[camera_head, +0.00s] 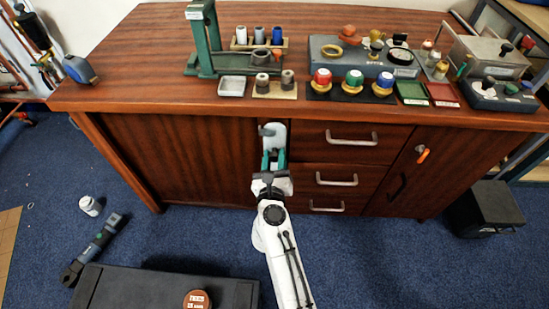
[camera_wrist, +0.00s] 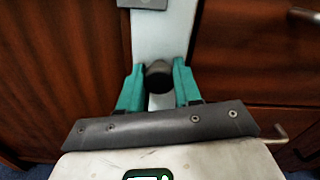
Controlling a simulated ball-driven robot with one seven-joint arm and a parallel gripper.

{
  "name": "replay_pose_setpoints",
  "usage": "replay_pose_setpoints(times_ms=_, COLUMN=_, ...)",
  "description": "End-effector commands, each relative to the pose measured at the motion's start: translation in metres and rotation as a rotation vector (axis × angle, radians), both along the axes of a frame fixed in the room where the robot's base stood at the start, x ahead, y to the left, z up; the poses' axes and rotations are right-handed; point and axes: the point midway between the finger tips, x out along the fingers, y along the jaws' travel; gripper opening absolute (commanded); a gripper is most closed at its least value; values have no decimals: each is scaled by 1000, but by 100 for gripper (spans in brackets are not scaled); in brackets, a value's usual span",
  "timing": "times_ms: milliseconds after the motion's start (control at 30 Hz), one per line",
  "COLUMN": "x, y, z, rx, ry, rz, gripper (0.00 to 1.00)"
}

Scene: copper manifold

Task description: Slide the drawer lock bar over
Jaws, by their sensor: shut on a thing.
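The drawer lock bar (camera_head: 275,133) is a pale grey upright strip on the desk front, just left of the drawers. In the wrist view the bar (camera_wrist: 163,35) runs up the middle, with a dark round knob (camera_wrist: 158,80) on it. My gripper (camera_head: 273,157) reaches the bar's lower part, its teal fingers pointing at the desk. In the wrist view my gripper (camera_wrist: 158,70) has one finger on each side of the knob and is shut on it. The bar's lower end is hidden behind my gripper.
Drawer handles (camera_head: 337,180) stick out right of the bar. An orange-tagged cabinet door (camera_head: 422,155) is farther right. A dark case (camera_head: 165,290) and a torque-tool-like object (camera_head: 95,248) lie on the blue floor at left. Many small items stand on the desktop.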

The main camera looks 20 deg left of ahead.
Motion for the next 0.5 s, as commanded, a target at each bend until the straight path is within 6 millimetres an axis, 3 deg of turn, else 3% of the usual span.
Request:
replay_pose_setpoints(times_ms=167, x=0, y=-3, z=-2, rx=-2, ry=2, rz=-1, gripper=0)
replay_pose_setpoints(times_ms=400, x=11, y=-36, z=-1, rx=-2, ry=4, rz=-5, gripper=0)
replay_pose_setpoints(times_ms=500, x=12, y=-41, z=-3, rx=-2, ry=4, rz=-2, gripper=0)
